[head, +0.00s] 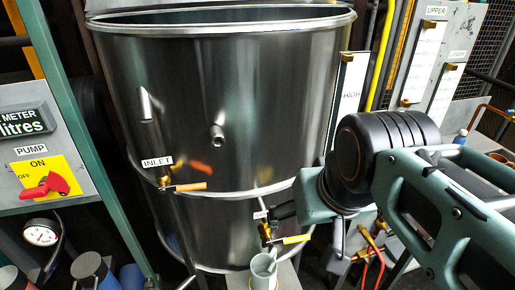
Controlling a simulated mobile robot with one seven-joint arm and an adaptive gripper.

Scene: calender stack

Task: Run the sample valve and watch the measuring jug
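A small brass valve (265,232) with a yellow lever (296,239) sits low on the front of the steel tank (225,95). The lever points right, roughly level. A small label beside the valve is too small to read. A pale grey-green jug (263,268) stands just below the valve, its lower part cut off by the frame edge. I cannot make out any stream or the level inside it. My arm reaches in from the right. Its end, my gripper (284,212), is close to the valve, just above the yellow lever. Its fingers are too small and partly hidden to judge their opening or contact.
An INLET valve with an orange lever (190,187) is on the tank's left. A pump panel with a red switch (45,186) and a meter reading litres (20,123) stand at far left, above a gauge (41,233). Labelled boards (424,60) stand at back right.

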